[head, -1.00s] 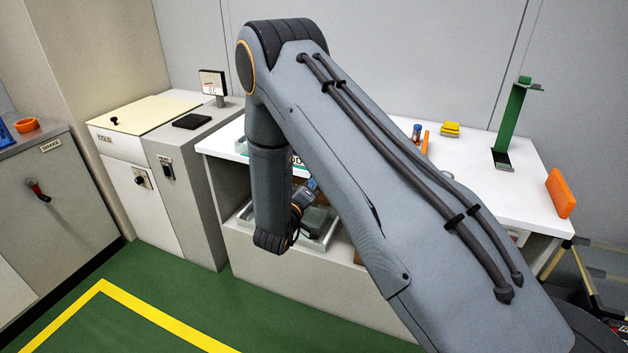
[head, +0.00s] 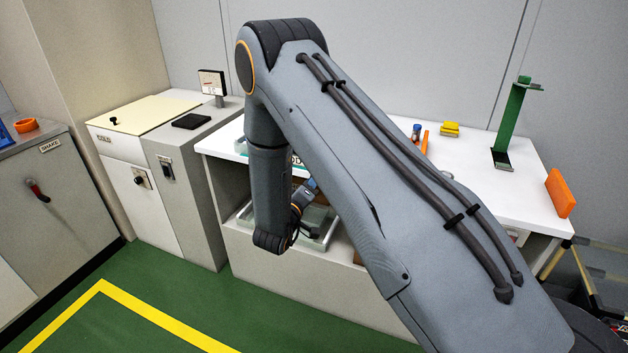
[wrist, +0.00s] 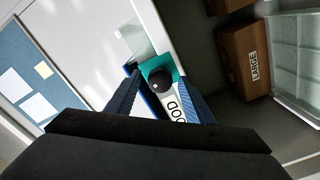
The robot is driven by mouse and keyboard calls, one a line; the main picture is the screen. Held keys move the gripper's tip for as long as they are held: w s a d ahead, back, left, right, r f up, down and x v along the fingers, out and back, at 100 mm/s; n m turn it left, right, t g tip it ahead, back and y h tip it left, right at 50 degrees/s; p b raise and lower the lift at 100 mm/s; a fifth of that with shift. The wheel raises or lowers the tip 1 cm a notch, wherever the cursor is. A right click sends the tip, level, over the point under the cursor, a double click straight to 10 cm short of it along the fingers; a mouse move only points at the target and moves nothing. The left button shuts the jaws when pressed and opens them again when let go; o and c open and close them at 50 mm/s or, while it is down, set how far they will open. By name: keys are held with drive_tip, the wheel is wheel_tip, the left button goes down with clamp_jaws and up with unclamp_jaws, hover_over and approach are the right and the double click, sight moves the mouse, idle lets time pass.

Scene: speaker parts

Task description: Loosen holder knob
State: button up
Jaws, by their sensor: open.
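In the wrist view a round black knob (wrist: 160,79) sits against a teal holder (wrist: 168,66) at the edge of the white bench. My gripper (wrist: 160,76) is open. Its two blue fingers stand on either side of the knob, apart from each other. I cannot tell whether either finger touches the knob. In the head view my arm hides the knob and most of the gripper.
A white label plate (wrist: 178,105) lies close below the knob. A cardboard box marked LARGE (wrist: 244,62) and a pale tray (wrist: 297,58) are to the right. In the head view a green stand (head: 511,120) and an orange block (head: 560,193) are on the bench.

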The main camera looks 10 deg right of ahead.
drive_tip(key=b+v, duration=0.1)
drive_tip(key=v, duration=0.6)
drive_tip(key=shift+s, duration=0.3)
drive_tip(key=shift+a, duration=0.15)
drive_tip(key=s+d+r+m+g+y, duration=0.1)
drive_tip(key=s+r+g+y, duration=0.1)
drive_tip(key=s, duration=0.7)
drive_tip(key=s+d+r+m+g+y, duration=0.1)
drive_tip(key=s+g+y, duration=0.4)
drive_tip(key=s, duration=0.5)
drive_tip(key=s+d+r+m+g+y, duration=0.1)
drive_tip(key=s+d+r+g+y, duration=0.2)
drive_tip(key=s+g, duration=0.4)
drive_tip(key=s+r, duration=0.1)
drive_tip(key=s, duration=0.1)
drive_tip(key=shift+s+m+y, duration=0.3)
drive_tip(key=shift+s+m, duration=0.1)
drive_tip(key=shift+d, duration=0.1)
